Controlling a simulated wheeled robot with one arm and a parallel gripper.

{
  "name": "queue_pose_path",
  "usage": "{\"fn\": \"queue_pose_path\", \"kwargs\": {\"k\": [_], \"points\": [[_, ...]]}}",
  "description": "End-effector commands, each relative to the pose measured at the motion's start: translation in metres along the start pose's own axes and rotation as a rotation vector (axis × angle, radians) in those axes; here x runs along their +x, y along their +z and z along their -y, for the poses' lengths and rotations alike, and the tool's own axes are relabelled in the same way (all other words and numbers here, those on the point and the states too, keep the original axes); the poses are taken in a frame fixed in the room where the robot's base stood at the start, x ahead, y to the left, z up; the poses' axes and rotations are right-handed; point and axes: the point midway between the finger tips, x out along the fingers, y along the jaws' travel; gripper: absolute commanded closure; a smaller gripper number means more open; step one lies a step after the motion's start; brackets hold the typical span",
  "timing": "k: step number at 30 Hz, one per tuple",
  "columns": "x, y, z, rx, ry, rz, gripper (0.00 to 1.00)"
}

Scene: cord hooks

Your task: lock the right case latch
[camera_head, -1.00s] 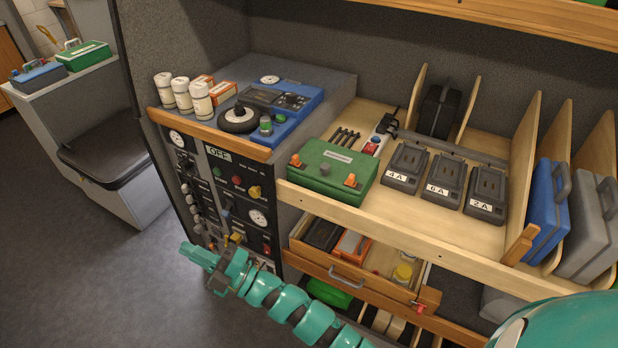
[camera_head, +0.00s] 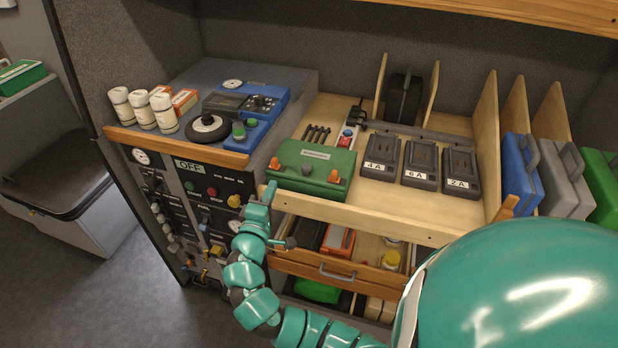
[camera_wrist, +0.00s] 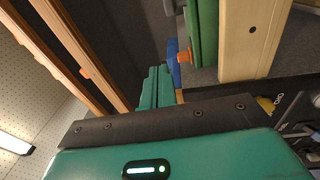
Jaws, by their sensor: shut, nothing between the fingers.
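The green case (camera_head: 312,167) lies on the wooden shelf, with an orange latch near each front corner. The right case latch (camera_head: 334,177) is in plain view, but its exact setting is too small to tell. The left latch (camera_head: 275,163) is at the case's left corner. My gripper (camera_head: 269,190) is shut and empty, pointing up in front of the shelf edge below the left latch, left of the right latch. In the wrist view, its teal fingers (camera_wrist: 157,75) are together, close to an orange latch (camera_wrist: 185,57) on the green case (camera_wrist: 208,30); which latch is unclear.
The wooden shelf lip (camera_head: 375,220) runs in front of the case. Several black chargers (camera_head: 420,163) stand to its right. The control panel (camera_head: 195,200) is left of my arm, and a drawer (camera_head: 337,272) sits below the shelf.

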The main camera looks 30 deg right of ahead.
Motion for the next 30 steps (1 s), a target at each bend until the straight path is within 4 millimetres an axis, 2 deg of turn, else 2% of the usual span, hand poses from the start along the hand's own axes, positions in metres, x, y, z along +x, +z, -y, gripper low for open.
{"fn": "queue_pose_path", "kwargs": {"k": [1, 3, 6, 9, 13, 17, 24, 30], "points": [[0.002, 0.019, 0.003, -0.011, -0.014, 0.076, 1.00], [0.004, 0.042, 0.008, -0.024, -0.038, 0.171, 1.00], [0.003, 0.065, 0.014, -0.041, -0.069, 0.263, 1.00], [0.002, 0.077, 0.018, -0.053, -0.091, 0.312, 1.00], [0.007, 0.081, 0.018, -0.070, -0.097, 0.321, 1.00], [0.021, 0.085, 0.018, -0.069, -0.096, 0.320, 1.00], [0.059, 0.098, 0.020, -0.070, -0.096, 0.321, 1.00], [0.085, 0.105, 0.024, -0.070, -0.096, 0.316, 1.00]]}}
